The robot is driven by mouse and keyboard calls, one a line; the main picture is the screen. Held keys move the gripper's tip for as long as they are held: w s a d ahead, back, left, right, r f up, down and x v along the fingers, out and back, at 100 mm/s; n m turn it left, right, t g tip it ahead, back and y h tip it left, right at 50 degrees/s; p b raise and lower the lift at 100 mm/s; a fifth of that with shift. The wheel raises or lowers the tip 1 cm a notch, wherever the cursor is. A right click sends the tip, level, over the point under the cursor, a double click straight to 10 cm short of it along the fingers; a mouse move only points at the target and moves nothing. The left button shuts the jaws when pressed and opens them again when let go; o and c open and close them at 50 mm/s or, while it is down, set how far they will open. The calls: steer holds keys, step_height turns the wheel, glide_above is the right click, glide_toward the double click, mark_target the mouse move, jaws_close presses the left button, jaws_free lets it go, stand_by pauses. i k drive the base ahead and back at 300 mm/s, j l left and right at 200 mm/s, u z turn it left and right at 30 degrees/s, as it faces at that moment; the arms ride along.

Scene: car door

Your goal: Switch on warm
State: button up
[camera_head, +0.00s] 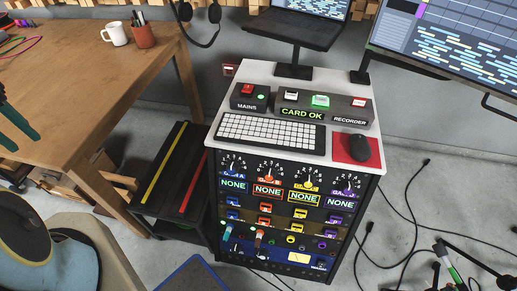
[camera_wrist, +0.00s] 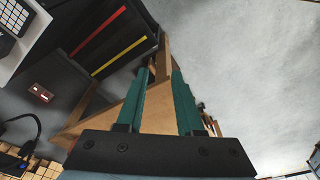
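A control cabinet (camera_head: 297,218) stands in the middle of the head view. Its front has blue, red, yellow and purple dials, each above a display reading NONE, and rows of small coloured switches below. No label reading "warm" is legible to me. On top are a MAINS box (camera_head: 247,98) with a red switch and a lit green light, and a RECORDER box (camera_head: 322,108) with several switches and a CARD OK display. My gripper (camera_wrist: 162,73) has two teal fingers standing apart with nothing visible between them. They also show at the head view's left edge, away from the cabinet.
A wooden table (camera_head: 85,85) with a mug (camera_head: 116,34) stands at left, a black unit (camera_head: 170,178) beside the cabinet. Cables lie on the floor at right.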

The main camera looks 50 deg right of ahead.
mark_target(321, 264)
steer(key=i+j+z, duration=0.1)
steer(key=j, duration=0.3)
steer(key=i+j, duration=0.3)
steer(key=j+z, duration=0.1)
steer(key=z, duration=2.55)
